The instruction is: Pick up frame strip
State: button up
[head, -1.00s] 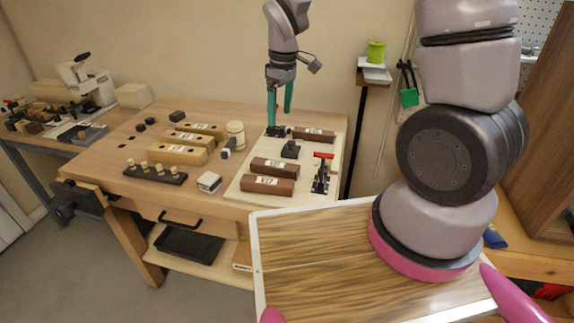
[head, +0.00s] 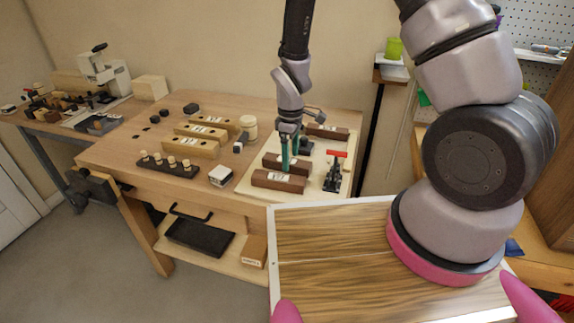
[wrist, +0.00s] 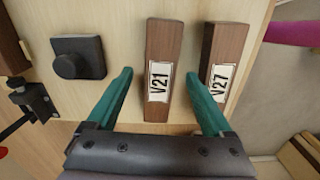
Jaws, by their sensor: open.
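Dark brown wooden strips with white labels lie on the pale board. The strip labelled V21 (head: 274,158) is the middle one, and it also shows in the wrist view (wrist: 163,50). The strip that reads V27 (head: 278,181) lies in front of it, on the right in the wrist view (wrist: 225,55). My gripper (head: 289,167) is open above the V21 strip. In the wrist view its teal fingers (wrist: 158,76) stand either side of V21, the right one between V21 and V27. Contact cannot be told.
A third brown strip (head: 327,131) lies at the board's back. A red-handled toggle clamp (head: 334,175) stands on the right of the board, and a black block (wrist: 78,57) lies beside V21. Light wooden bars (head: 190,146) and a peg rack (head: 168,165) are on the bench left.

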notch_tip(320, 180, down, 2)
jog(key=shift+f, duration=0.2)
grip_shut()
